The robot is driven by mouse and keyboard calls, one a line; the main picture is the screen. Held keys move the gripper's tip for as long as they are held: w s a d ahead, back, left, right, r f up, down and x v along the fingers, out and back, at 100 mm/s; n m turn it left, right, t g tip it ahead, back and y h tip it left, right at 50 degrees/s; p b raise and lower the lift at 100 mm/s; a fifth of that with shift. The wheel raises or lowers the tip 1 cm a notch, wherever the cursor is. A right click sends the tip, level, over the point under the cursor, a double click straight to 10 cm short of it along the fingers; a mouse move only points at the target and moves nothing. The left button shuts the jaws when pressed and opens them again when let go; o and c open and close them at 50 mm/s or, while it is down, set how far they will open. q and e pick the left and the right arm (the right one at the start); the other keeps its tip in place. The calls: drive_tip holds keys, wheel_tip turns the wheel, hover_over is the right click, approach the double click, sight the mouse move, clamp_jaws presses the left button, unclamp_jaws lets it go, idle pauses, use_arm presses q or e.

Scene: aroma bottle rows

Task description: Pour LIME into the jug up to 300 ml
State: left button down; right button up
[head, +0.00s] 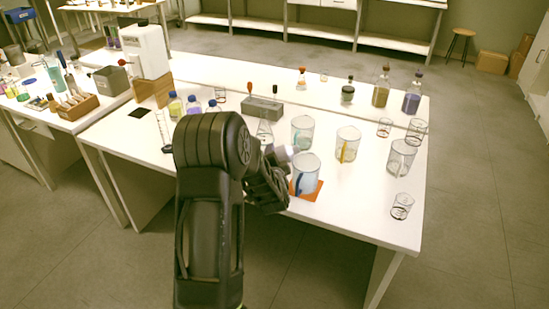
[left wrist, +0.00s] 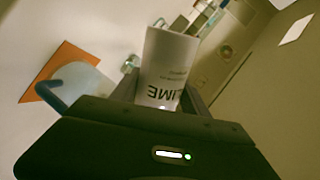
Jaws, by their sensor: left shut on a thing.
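My left gripper (head: 280,168) is beside the jug, at its left in the head view. In the left wrist view it is shut on the LIME bottle (left wrist: 168,62), whose white label reads LIME upside down. In the head view my arm mostly hides the bottle. The jug (head: 306,176) is clear with a blue handle and stands on an orange mat (head: 314,193). In the left wrist view, part of the jug (left wrist: 82,80) shows at left on the orange mat (left wrist: 62,56). The liquid level cannot be read. My right gripper is not in view.
Clear beakers with coloured handles, one yellow (head: 347,145), stand behind and right of the jug. Small glasses (head: 402,205) are near the right edge. A grey block (head: 262,108) and stoppered bottles (head: 381,88) stand behind. The front right table surface (head: 350,215) is clear.

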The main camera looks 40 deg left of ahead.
use_arm(q)
drive_tip(key=shift+r+p, duration=0.35)
drive_tip(key=shift+p, duration=0.25)
idle(0.3)
drive_tip(key=shift+f+b, duration=0.25)
drive_tip(key=shift+b, duration=0.25)
drive_tip(key=shift+r+m+p, duration=0.3)
drive_tip(key=shift+p, duration=0.3)
idle(1.2)
drive_tip(key=shift+w+d+r+m+g+y+p, duration=0.25)
drive_tip(key=shift+r+m+g+p, duration=0.2)
drive_tip(key=shift+p, duration=0.85)
idle(3.5)
